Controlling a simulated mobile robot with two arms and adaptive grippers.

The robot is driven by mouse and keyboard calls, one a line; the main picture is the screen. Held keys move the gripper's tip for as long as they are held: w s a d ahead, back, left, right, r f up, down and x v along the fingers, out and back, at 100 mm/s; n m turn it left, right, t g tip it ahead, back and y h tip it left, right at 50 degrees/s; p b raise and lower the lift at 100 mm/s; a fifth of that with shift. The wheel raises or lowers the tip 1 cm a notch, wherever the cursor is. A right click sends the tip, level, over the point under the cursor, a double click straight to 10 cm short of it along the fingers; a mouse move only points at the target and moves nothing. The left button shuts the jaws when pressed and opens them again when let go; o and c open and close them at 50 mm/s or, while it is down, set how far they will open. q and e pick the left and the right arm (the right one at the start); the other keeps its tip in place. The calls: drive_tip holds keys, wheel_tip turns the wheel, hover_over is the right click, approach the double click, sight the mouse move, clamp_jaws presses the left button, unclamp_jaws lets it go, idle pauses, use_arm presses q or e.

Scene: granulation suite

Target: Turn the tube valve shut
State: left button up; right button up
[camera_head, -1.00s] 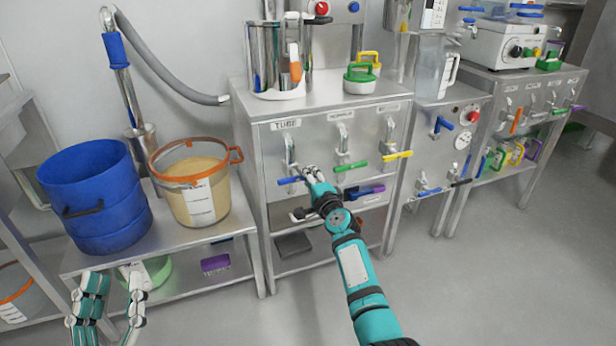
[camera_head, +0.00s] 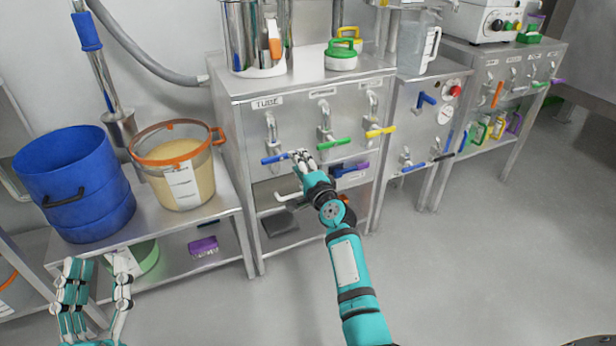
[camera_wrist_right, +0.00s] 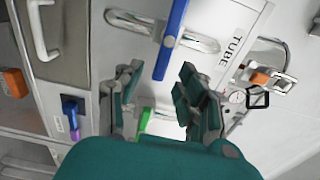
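The tube valve, with a blue lever handle (camera_head: 274,159), is on the steel cabinet front under the "TUBE" label (camera_head: 267,103). The handle lies roughly level in the head view. In the right wrist view the blue handle (camera_wrist_right: 171,40) points down toward the gap between my right fingers, near the label (camera_wrist_right: 234,44). My right gripper (camera_head: 298,157) is at the handle's right end; it is open in the wrist view (camera_wrist_right: 158,82). I cannot tell if it touches the handle. My left gripper (camera_head: 98,272) is open and empty at lower left, away from the valve.
A green-handled valve (camera_head: 334,144) and a yellow-handled valve (camera_head: 380,132) sit just right of the tube valve. A blue bucket (camera_head: 75,185) and an orange-rimmed tub (camera_head: 180,165) stand on the left bench (camera_head: 215,228). The floor (camera_head: 480,260) at right is clear.

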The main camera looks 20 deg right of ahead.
drive_tip(key=s, duration=0.7)
drive_tip(key=shift+s, duration=0.15)
drive_tip(key=shift+d, duration=0.1)
